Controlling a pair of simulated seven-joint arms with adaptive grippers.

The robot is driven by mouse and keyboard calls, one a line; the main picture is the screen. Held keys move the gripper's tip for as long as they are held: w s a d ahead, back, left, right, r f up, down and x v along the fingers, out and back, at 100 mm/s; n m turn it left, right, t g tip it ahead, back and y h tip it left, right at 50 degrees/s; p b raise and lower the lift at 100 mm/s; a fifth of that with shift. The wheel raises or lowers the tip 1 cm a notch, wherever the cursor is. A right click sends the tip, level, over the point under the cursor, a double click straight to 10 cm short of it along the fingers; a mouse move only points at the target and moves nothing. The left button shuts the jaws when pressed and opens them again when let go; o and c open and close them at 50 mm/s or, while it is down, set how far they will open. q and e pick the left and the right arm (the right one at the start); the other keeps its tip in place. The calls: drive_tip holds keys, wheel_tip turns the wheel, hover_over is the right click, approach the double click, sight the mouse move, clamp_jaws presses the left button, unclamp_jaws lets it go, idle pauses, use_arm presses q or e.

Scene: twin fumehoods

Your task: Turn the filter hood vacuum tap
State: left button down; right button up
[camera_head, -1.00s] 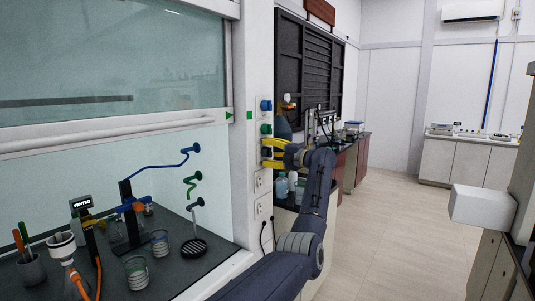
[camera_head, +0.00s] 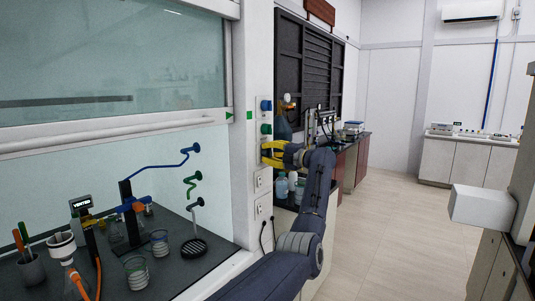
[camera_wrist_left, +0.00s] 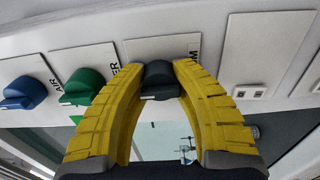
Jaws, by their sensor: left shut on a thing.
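The vacuum tap is a dark knob (camera_wrist_left: 160,80) on a white plate on the fumehood's side post, with a label ending in "M" beside it. In the left wrist view it sits between the yellow fingertips of my left gripper (camera_wrist_left: 158,72), which is shut on it. In the head view my left gripper (camera_head: 272,153) is at the post, below the green knob, and hides the dark tap. A green knob (camera_wrist_left: 85,87) and a blue knob (camera_wrist_left: 24,92), labelled "AIR", are beside it. My right gripper does not show.
The fumehood sash (camera_head: 110,70) is raised over a dark worktop with a funnel flask (camera_head: 75,280), beakers (camera_head: 137,272) and a stand (camera_head: 130,215). Socket plates (camera_head: 259,181) are on the post just below my gripper. The floor (camera_head: 385,230) to the right is clear.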

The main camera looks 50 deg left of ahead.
use_arm(q)
drive_tip(key=n, duration=0.3)
drive_tip(key=shift+n, duration=0.4)
drive_tip(key=n, duration=0.4)
drive_tip(key=shift+n, duration=0.3)
drive_tip(key=n, duration=0.4)
drive_tip(key=shift+n, duration=2.1)
drive_tip(key=c, duration=0.9)
unclamp_jaws()
